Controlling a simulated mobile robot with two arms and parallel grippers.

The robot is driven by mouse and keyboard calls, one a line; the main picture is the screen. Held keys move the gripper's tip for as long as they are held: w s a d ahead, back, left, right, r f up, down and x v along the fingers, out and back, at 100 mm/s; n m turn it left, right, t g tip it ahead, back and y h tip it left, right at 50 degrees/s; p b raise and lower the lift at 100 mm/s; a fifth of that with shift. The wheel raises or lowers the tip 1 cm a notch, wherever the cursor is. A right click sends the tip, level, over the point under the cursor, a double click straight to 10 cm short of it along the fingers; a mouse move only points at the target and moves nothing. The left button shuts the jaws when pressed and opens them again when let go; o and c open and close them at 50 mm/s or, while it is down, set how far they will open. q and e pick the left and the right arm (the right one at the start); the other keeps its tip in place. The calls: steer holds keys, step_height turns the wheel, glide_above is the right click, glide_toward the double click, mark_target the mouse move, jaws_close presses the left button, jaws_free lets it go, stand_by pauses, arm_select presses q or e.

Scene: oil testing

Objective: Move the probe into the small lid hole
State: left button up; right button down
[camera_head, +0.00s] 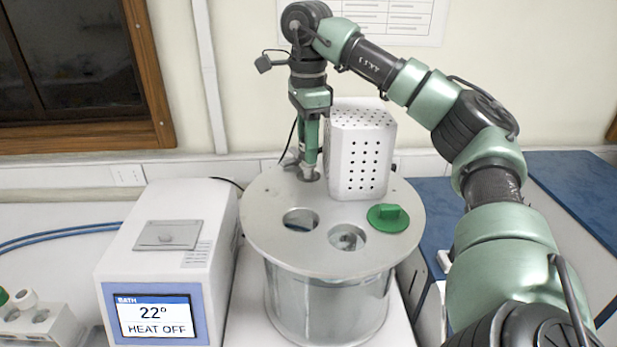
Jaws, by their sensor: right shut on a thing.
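My right gripper (310,160) points straight down over the back left part of the round metal bath lid (265,232), left of the perforated white housing. It is shut on the probe, which is mostly hidden by the green fingers. A thin dark cable (291,142) hangs beside the fingers. The fingertips are just above or at a small round fitting (309,174) on the lid. The small hole itself is hidden there, so I cannot tell whether the probe tip is inside it. My left gripper is out of view.
The perforated white housing (360,155) stands close to the right of the gripper. The lid has two large openings (300,220) and a green stopper (388,217). A white control box (165,240) reads 22° and HEAT OFF. A bottle rack (40,325) is at lower left.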

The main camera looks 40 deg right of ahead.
steer(key=shift+f, duration=0.15)
steer(key=c, duration=1)
jaws_free()
steer(key=shift+r+p, duration=0.9)
steer(key=shift+r, duration=3.05)
